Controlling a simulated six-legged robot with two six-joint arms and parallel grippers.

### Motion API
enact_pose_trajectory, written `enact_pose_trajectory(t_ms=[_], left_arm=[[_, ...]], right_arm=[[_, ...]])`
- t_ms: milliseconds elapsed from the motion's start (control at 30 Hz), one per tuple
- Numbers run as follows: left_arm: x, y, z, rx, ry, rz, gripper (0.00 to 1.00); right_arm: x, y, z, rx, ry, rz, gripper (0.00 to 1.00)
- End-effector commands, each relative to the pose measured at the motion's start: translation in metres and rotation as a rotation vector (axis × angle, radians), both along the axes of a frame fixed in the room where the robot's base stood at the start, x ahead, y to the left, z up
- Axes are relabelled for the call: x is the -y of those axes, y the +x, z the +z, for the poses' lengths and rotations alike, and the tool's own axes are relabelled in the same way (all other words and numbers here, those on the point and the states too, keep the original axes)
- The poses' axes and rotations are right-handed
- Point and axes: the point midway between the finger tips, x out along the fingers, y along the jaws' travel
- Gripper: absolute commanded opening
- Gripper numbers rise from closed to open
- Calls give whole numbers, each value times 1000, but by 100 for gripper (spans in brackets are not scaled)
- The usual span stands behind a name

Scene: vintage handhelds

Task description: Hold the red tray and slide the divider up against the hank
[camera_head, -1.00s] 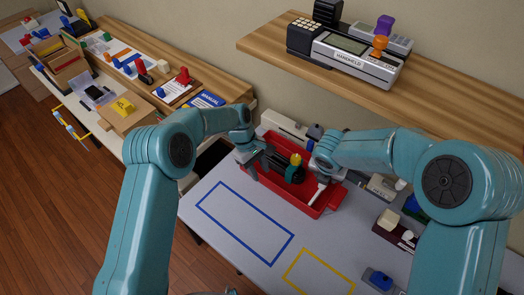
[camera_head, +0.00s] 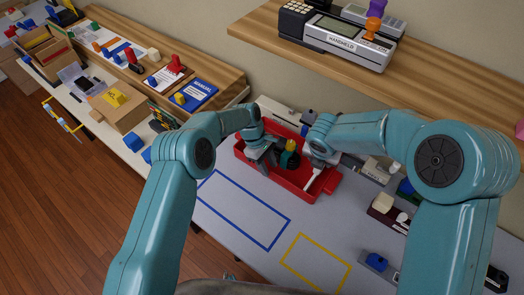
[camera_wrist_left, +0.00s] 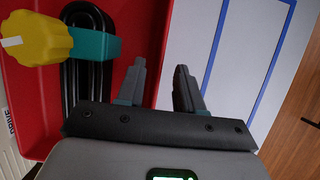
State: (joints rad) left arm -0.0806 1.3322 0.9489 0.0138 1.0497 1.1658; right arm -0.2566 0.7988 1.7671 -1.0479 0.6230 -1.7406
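The red tray (camera_head: 328,188) stands on the grey table, behind a blue outline. My left gripper (camera_head: 266,158) is at its near wall, to the left. In the left wrist view its two fingers (camera_wrist_left: 160,88) are apart, one on each side of the red wall. A black looped hank (camera_wrist_left: 72,88) lies in the tray, left of the fingers. A teal piece with a yellow knob (camera_wrist_left: 35,40) stands partly over it; the knob also shows in the head view (camera_head: 291,145). My right gripper (camera_head: 318,160) is over the tray's right part, beside a pale upright strip (camera_head: 314,180), perhaps the divider. Its fingers are unclear.
Blue (camera_head: 245,208) and yellow (camera_head: 316,262) outlines mark bare table in front. Small devices stand to the right, including a dark one (camera_head: 385,212). A wooden shelf (camera_head: 270,45) with a handheld hangs above. A cluttered side bench stands at the left.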

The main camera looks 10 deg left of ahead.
Motion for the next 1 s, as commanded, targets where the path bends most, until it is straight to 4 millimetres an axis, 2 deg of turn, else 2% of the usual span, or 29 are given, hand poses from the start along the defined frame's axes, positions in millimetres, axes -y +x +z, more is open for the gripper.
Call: enact_pose_trajectory(t_ms=[100,300,633,667,700,767,1000], left_arm=[[7,-5,-20,-2,0,-1,36],[14,-8,-38,0,0,0,36],[15,-8,-41,1,0,0,36],[15,-8,-41,1,0,0,30],[15,-8,-41,1,0,0,17],[15,-8,-41,1,0,0,0],[15,-8,-41,2,0,-1,0]], right_arm=[[0,0,0,0,0,0,43],[0,0,0,0,0,0,43],[0,0,0,0,0,0,43],[0,0,0,0,0,0,43],[0,0,0,0,0,0,43],[0,0,0,0,0,0,43],[0,0,0,0,0,0,43]])
